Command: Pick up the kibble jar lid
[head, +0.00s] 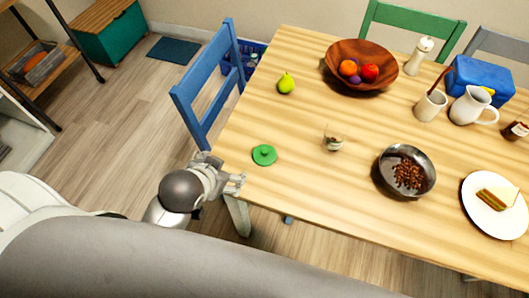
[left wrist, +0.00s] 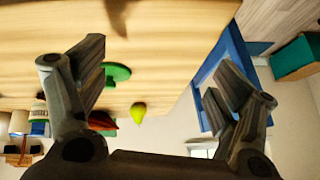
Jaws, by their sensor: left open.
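The green round lid (head: 264,155) with a small knob lies flat on the wooden table (head: 300,95), near its left edge. In the left wrist view the lid (left wrist: 118,75) shows just past the left finger, which hides part of it. My left gripper (head: 238,184) is at the table's near left edge, below and left of the lid in the head view, apart from it. Its fingers (left wrist: 158,75) are spread wide with nothing between them. A small glass jar (head: 333,141) stands to the right of the lid. My right gripper is not in view.
A metal bowl of brown kibble (head: 410,172) and a sandwich plate (head: 480,222) are to the right. A pear (head: 286,83) and a fruit bowl (head: 345,55) are farther back. A blue chair (head: 208,85) stands at the left edge. The table around the lid is clear.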

